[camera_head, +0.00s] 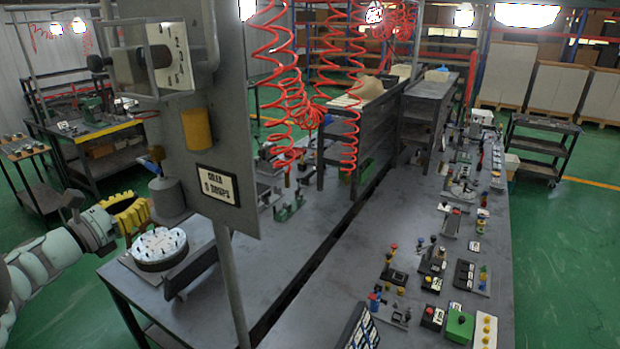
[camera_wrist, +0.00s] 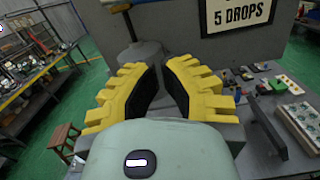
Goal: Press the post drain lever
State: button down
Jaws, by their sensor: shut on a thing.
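The post is a grey upright panel (camera_head: 225,120) with a label; the label (camera_wrist: 238,14) reads "5 DROPS" on its lower line in the wrist view. I cannot tell for sure which part is the drain lever. My gripper (camera_head: 146,210), with yellow ribbed fingers, is at the cylinder's left side. In the wrist view its fingertips (camera_wrist: 163,72) are close together at the cylinder; the contact itself is hidden.
A round white-topped dial (camera_head: 158,245) sits just below my gripper at the bench corner. A yellow cylinder (camera_head: 197,129) and a gauge box (camera_head: 168,57) are fixed on the panel. Red coiled hoses (camera_head: 290,100) hang right of it. Small valve blocks crowd the right bench (camera_head: 325,290).

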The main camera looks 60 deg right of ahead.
jog(key=a+b, duration=0.2)
jog(key=a, duration=0.5)
jog(key=shift+s+a+f, duration=0.2)
jog(key=shift+s+a, duration=0.05)
jog(key=shift+s, duration=0.05)
